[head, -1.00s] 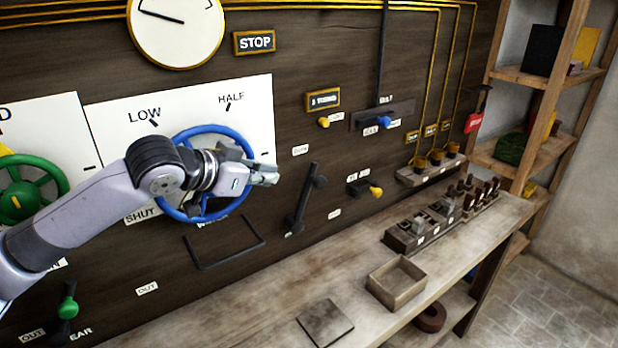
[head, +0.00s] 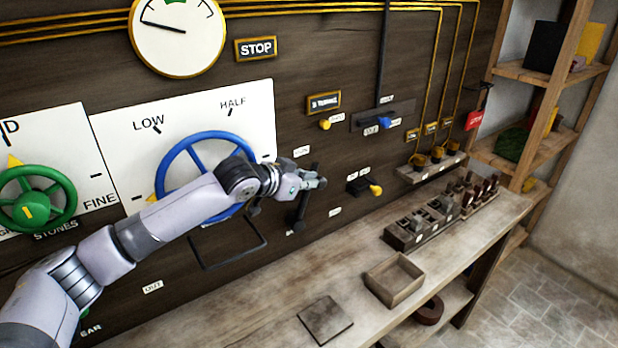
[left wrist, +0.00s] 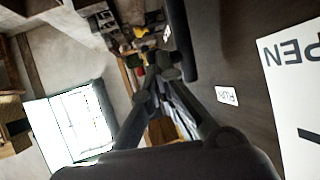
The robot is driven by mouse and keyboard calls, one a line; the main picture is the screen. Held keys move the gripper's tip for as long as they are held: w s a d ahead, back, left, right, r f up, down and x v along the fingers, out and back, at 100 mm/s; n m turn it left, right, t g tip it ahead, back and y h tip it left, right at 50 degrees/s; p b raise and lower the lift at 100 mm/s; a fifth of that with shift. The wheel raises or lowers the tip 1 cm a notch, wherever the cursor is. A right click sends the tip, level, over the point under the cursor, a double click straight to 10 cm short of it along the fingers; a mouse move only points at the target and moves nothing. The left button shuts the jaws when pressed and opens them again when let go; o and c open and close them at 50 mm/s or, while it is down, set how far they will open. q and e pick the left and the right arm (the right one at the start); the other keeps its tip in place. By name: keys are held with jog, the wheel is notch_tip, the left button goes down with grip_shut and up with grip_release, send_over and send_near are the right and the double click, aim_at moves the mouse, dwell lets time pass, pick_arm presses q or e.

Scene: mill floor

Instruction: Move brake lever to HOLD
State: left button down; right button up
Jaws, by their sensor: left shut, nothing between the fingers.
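The black lever that seems to be the brake lever (head: 299,213) is mounted on the dark wall panel, right of the blue wheel. Small white labels sit above it (head: 302,151) and near its lower end; they are too small to read in the head view. My left gripper (head: 318,183) is shut and empty at the upper part of the lever, covering some of it. I cannot tell whether it touches. In the left wrist view the fingers (left wrist: 163,76) are together beside a dark bar (left wrist: 178,40), likely the lever. My right gripper is out of view.
The blue wheel (head: 190,152) is partly behind my left arm, and a green wheel (head: 55,187) is farther left. A black bracket frame (head: 230,262) sticks out below. The bench (head: 265,308) holds an open wooden box (head: 372,285) and a flat plate (head: 325,319).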

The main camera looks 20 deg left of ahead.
pick_arm(q)
jog(key=shift+w+d+f, duration=0.1)
jog(key=shift+w, duration=0.05)
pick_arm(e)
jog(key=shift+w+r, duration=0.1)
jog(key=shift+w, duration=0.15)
pick_arm(q)
jog(key=shift+w+d, duration=0.1)
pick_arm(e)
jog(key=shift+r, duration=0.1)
